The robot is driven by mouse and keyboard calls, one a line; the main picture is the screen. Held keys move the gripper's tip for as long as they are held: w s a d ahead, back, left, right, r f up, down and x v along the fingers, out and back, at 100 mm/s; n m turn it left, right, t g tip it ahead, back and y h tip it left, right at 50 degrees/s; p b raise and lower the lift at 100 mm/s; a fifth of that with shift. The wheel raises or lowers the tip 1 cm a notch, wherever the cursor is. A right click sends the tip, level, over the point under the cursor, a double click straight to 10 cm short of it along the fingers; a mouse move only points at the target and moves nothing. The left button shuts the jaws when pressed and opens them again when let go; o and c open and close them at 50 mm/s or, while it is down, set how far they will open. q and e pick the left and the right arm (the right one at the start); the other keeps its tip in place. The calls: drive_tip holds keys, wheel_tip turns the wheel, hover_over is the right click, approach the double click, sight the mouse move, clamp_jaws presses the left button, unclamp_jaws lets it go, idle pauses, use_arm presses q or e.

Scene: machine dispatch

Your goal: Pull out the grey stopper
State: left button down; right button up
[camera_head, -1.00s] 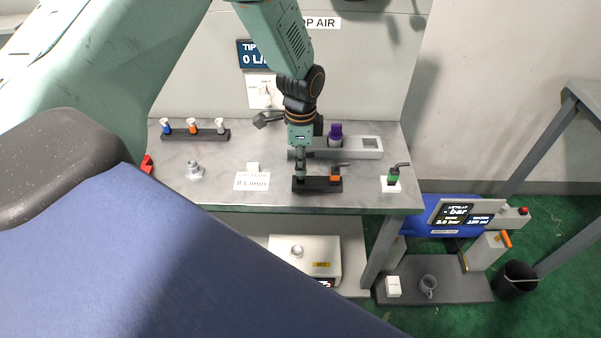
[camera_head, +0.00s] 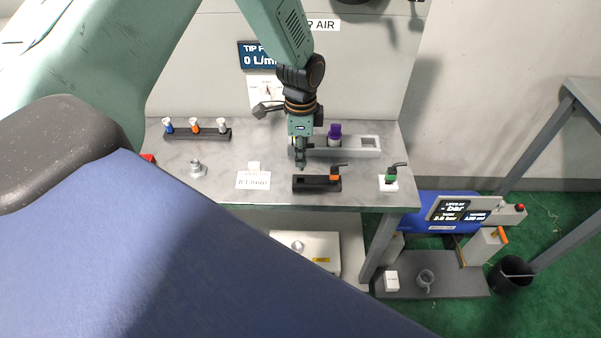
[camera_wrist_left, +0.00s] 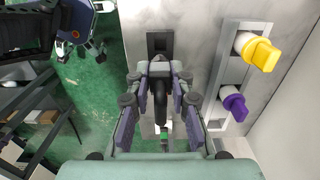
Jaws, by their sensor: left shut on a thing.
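My left gripper (camera_head: 301,166) is just above the left part of the black block (camera_head: 318,183) on the bench. It is shut on the grey stopper, which is hard to make out in the head view. In the left wrist view, a dark slim form (camera_wrist_left: 161,88) sits between the fingers of the left gripper. The block's left socket shows dark and empty, and also appears in the left wrist view (camera_wrist_left: 160,41). An orange plug (camera_head: 335,174) with a black handle stands in the block's right side.
A grey rack (camera_head: 364,144) behind holds a purple stopper (camera_head: 335,131) and a yellow one (camera_wrist_left: 258,50). A green plug (camera_head: 391,175) stands on a white base at right. A dark rack (camera_head: 202,135) and a metal fitting (camera_head: 197,167) stand left.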

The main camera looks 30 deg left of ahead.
use_arm(q)
drive_tip(key=shift+r+p, duration=0.85)
drive_tip(key=shift+r, duration=0.05)
drive_tip(key=shift+r+p, duration=0.35)
drive_tip(key=shift+r, duration=0.1)
drive_tip(key=shift+f, duration=0.1)
